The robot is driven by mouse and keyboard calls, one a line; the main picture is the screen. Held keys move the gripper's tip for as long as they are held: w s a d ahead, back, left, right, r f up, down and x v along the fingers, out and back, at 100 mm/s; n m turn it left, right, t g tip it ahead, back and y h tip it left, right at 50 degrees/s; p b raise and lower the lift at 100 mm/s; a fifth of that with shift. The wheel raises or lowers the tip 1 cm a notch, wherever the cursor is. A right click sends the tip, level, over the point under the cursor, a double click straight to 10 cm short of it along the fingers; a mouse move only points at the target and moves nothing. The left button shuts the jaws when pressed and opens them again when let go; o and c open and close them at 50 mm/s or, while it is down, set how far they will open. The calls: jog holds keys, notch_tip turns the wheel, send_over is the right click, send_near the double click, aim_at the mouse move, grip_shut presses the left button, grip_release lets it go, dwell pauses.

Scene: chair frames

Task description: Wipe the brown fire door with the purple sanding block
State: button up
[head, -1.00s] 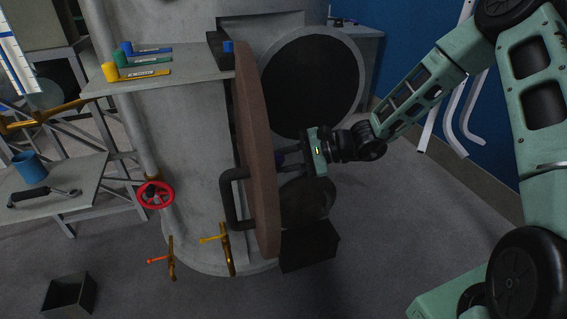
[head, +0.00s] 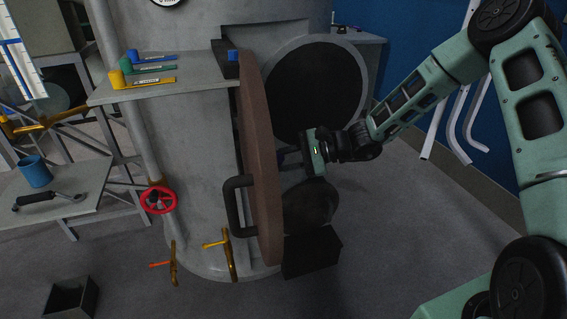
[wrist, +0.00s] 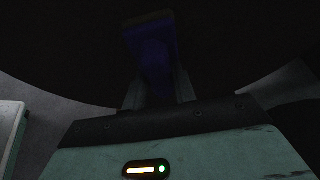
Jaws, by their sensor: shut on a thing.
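The brown fire door (head: 262,160) stands open, seen nearly edge-on in the middle of the head view, with a dark handle (head: 235,205) on its left side. My gripper (head: 288,158) is on the right side of the door, pointing left at its inner face. In the wrist view the purple sanding block (wrist: 152,50) is dim between my fingers, and my gripper is shut on it. The dark surface beyond the block fills most of that view. I cannot tell whether the block touches the door.
A round dark opening (head: 318,88) is behind my gripper. A shelf (head: 190,84) with coloured tools is left of the door. A red valve wheel (head: 158,200) and brass levers are on the grey boiler body. A black box (head: 311,252) sits below the door.

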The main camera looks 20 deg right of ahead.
jog(key=shift+w+a, duration=0.1)
dwell(0.3)
jog(key=shift+w, duration=1.15)
jog(key=shift+w+d, duration=0.15)
jog(key=shift+w, duration=0.45)
jog(key=shift+w+d, duration=0.15)
jog(key=shift+w, duration=0.45)
jog(key=shift+w, duration=0.15)
jog(key=shift+w+d, duration=0.1)
jog(key=shift+w, duration=0.95)
jog(key=shift+r, duration=0.15)
